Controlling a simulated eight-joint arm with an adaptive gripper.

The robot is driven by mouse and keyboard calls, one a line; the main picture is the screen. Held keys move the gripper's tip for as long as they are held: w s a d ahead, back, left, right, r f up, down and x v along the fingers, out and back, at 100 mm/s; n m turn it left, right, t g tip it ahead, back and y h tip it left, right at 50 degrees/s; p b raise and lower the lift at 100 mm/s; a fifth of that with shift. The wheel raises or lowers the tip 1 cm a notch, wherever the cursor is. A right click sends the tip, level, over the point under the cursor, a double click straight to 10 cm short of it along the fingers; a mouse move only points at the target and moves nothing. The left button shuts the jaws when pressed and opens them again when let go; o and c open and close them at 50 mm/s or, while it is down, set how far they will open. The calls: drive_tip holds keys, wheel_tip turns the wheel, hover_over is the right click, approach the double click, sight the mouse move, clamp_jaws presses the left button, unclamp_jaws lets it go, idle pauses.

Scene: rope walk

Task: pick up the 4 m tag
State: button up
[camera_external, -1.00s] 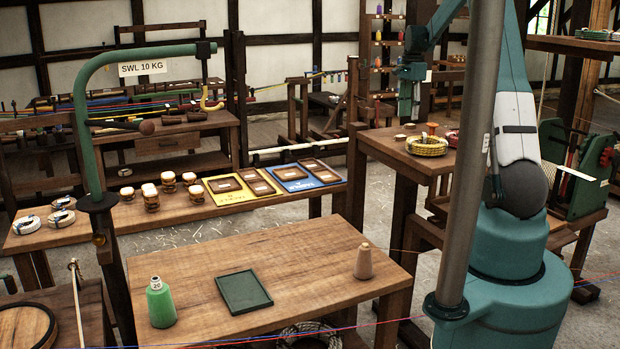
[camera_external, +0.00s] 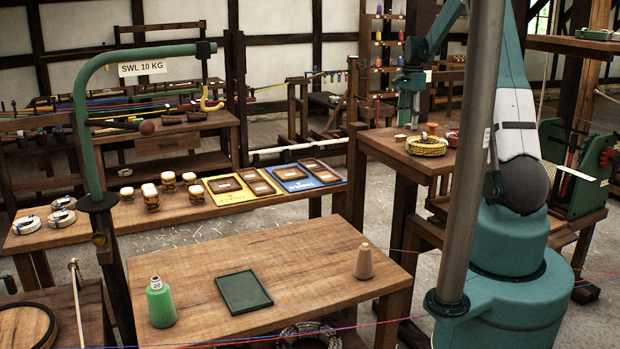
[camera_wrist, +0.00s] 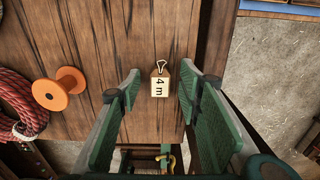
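The 4 m tag (camera_wrist: 159,87) lies on a wooden table top, a small pale label with a metal clip at its top end, in the wrist view. My gripper (camera_wrist: 158,85) is open, its two green fingers on either side of the tag with a gap to each. I cannot tell exactly how far above the table the fingertips are. In the external view my gripper (camera_external: 407,122) is low over the back right table, and the tag cannot be made out there.
An orange spool (camera_wrist: 59,94) and a red coiled rope (camera_wrist: 14,100) lie left of the tag. The table's right edge is close, with floor (camera_wrist: 262,75) beyond. In the external view a yellow rope coil (camera_external: 427,146) sits right of my gripper.

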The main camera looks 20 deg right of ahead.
drive_tip(key=c, duration=0.7)
drive_tip(key=shift+r+b, duration=0.7)
drive_tip(key=shift+r, duration=4.35)
